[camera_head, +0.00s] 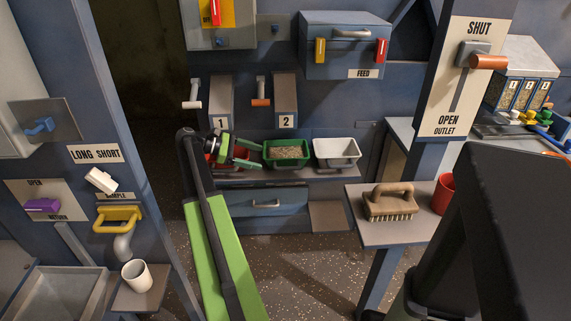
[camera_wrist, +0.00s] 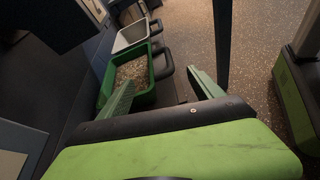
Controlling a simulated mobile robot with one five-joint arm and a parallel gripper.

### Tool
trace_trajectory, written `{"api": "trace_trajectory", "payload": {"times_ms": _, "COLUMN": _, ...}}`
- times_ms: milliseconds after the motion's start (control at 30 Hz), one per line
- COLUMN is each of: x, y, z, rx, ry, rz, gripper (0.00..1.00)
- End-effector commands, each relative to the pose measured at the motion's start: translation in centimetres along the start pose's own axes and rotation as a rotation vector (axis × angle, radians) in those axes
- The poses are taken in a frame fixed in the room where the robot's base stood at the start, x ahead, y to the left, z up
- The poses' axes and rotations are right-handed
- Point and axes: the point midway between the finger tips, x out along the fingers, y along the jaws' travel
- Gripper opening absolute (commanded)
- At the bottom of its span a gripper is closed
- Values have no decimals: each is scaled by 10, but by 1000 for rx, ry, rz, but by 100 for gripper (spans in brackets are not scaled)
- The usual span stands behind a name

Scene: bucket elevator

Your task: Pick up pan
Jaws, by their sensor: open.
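Three pans sit in a row on a low shelf in the head view. The green pan (camera_head: 265,160) is in the middle and holds grain; the white pan (camera_head: 338,160) is to its right and looks empty. A red pan (camera_head: 211,159) is at the left, partly hidden by my arm. My gripper (camera_head: 256,154) is open, its fingers pointing right toward the green pan. In the wrist view my open gripper (camera_wrist: 162,80) is close to the green pan (camera_wrist: 148,99), the left finger overlapping its near wall in the picture. The green pan's dark handle (camera_wrist: 162,64) shows ahead between the fingers.
Spouts 1 (camera_head: 220,100) and 2 (camera_head: 286,98) stand above the shelf (camera_head: 330,174). A brush (camera_head: 389,201) and red cup (camera_head: 444,193) are on a side shelf at right. A white cup (camera_head: 137,275) stands at lower left. The floor (camera_head: 300,260) in front is clear.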

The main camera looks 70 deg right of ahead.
Motion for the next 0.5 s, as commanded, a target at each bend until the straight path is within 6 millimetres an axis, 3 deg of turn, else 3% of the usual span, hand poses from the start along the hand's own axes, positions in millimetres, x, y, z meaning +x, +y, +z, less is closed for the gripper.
{"api": "trace_trajectory", "payload": {"times_ms": 33, "x": 16, "y": -3, "z": -4, "rx": 1, "ry": -1, "rz": -3, "gripper": 75}}
{"api": "trace_trajectory", "payload": {"times_ms": 200, "x": 49, "y": -2, "z": -3, "rx": 2, "ry": 0, "rz": -2, "gripper": 75}}
{"api": "trace_trajectory", "payload": {"times_ms": 500, "x": 62, "y": 0, "z": 0, "rx": 1, "ry": 0, "rz": -1, "gripper": 75}}
